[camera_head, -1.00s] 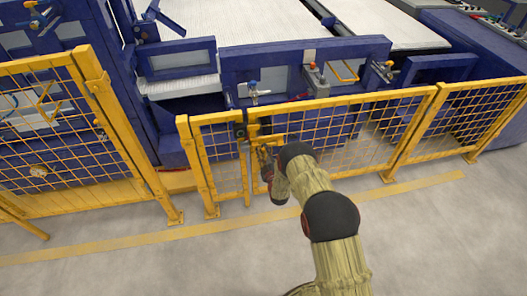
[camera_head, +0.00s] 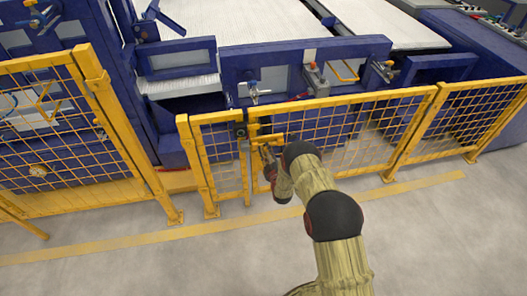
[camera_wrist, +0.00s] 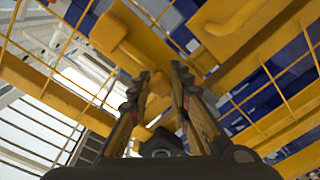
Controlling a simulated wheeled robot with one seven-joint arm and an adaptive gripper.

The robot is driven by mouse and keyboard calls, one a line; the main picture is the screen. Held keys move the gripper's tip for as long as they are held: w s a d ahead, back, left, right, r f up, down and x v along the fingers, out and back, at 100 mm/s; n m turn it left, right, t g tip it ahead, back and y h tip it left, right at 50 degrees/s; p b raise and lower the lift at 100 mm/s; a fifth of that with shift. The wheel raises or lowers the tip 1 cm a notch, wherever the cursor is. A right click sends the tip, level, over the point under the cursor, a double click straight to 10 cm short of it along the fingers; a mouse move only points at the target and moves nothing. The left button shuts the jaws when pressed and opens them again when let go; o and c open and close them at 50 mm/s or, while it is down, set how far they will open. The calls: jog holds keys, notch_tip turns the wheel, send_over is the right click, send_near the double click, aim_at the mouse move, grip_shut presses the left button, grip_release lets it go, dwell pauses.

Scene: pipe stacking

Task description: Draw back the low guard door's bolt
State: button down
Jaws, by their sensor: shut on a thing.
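The low guard door (camera_head: 345,103) is a yellow-framed mesh panel standing in line with the fence in the head view. Its yellow bolt (camera_head: 269,138) sits near the door's upper left corner, partly hidden by my gripper (camera_head: 264,152). In the wrist view my gripper (camera_wrist: 161,78) has its two fingers closed around a yellow part of the bolt (camera_wrist: 157,88), which shows between them. A dark catch (camera_head: 240,130) is on the post left of the door. How far the bolt reaches toward it is too small to tell.
A fixed fence panel (camera_head: 222,160) stands left of the door, and taller fencing (camera_head: 95,90) stands further left. Blue machinery (camera_head: 300,70) lies behind the door. The grey floor (camera_head: 430,235) in front is clear, with a yellow painted stripe.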

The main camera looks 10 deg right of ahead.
jog(key=d+b, duration=0.1)
jog(key=d, duration=0.3)
jog(key=shift+d, duration=0.4)
jog(key=c, duration=1.6)
grip_release()
jog(key=shift+d, duration=0.1)
jog(key=shift+s, duration=0.1)
jog(key=s, duration=1.1)
jog(key=shift+s+d, duration=0.25)
jog(key=shift+s, duration=0.15)
